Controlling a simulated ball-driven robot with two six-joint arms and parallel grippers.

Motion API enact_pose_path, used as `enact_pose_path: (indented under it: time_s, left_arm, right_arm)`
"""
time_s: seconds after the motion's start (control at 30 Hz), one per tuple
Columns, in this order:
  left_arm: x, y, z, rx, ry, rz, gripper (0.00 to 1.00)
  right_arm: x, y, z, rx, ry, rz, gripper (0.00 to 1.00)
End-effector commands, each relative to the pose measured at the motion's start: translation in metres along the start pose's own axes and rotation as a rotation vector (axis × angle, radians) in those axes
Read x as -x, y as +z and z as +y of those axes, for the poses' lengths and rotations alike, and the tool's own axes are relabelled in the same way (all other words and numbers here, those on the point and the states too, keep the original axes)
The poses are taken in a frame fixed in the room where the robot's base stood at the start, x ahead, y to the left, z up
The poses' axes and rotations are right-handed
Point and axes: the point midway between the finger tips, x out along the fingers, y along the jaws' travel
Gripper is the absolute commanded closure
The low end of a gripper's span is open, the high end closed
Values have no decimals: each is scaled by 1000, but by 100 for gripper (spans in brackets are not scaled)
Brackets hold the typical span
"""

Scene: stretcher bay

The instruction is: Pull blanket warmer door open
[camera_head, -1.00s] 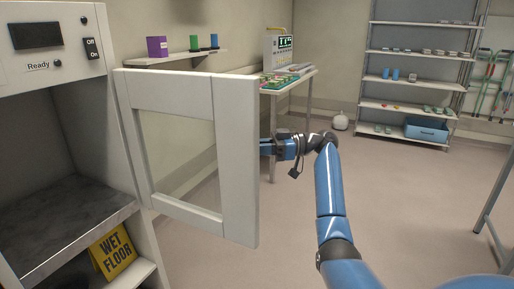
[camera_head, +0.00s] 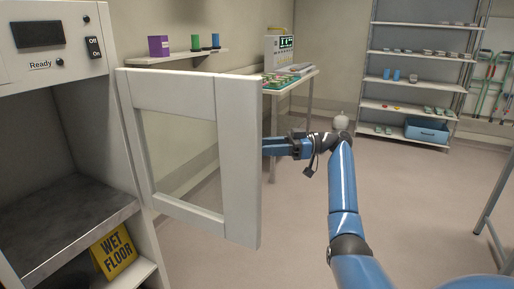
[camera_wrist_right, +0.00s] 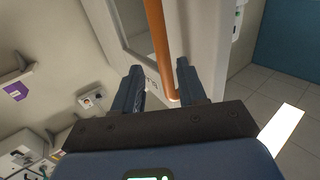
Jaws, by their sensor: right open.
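The blanket warmer door (camera_head: 237,160), a white frame with a clear pane, stands swung wide open from the white cabinet (camera_head: 75,72) at left. In the right wrist view its outer face (camera_wrist_right: 202,40) carries an upright copper-coloured bar handle (camera_wrist_right: 157,30). My right gripper (camera_head: 268,147) is at the door's free edge, with its fingertips partly hidden behind it. The right wrist view shows the gripper (camera_wrist_right: 159,70) open, the handle's lower part appearing between its fingers; I cannot tell how deep it lies. My left gripper is out of view.
A yellow wet floor sign (camera_head: 114,252) stands in the cabinet's lower part. A shelving rack (camera_head: 415,57) is at the back right. The floor (camera_head: 420,190) between is clear.

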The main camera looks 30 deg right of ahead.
Motion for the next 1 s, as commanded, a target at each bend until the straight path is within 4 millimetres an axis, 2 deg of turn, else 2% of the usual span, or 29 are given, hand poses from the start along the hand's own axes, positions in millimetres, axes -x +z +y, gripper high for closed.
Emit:
enact_pose_path:
  time_s: [0.2, 0.4, 1.0]
  left_arm:
    - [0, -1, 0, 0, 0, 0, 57]
    - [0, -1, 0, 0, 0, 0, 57]
    - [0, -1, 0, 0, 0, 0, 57]
  right_arm:
    - [35, 0, 1, -1, 0, 0, 59]
    - [52, 0, 1, 0, -2, -1, 59]
    - [55, 0, 1, 0, -3, 0, 59]
